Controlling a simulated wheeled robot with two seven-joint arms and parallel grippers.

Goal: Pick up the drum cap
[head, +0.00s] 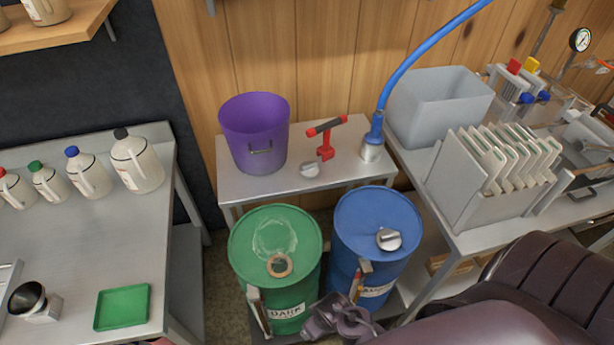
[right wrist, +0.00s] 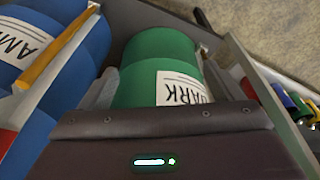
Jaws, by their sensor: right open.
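A grey metal cap (head: 388,239) sits on top of the blue drum (head: 375,215). A second grey cap-like piece (head: 310,169) lies on the metal table beside a red-and-black tool; I cannot tell which one is the drum cap. The green drum (head: 256,232) has a round opening with a tan rim (head: 279,265) and no cap on it. My right gripper (head: 338,312) is low in front of the two drums, open and empty. In the right wrist view its fingers (right wrist: 158,88) are spread, with the green drum's label side (right wrist: 160,55) beyond them. My left gripper is out of view.
The table (head: 230,187) behind the drums holds a purple bucket (head: 254,135), the red tool (head: 326,140) and a blue hose (head: 430,48). A grey bin (head: 440,105) and a plate rack (head: 455,195) stand right. Jugs (head: 137,160) and a green tray (head: 122,307) are left.

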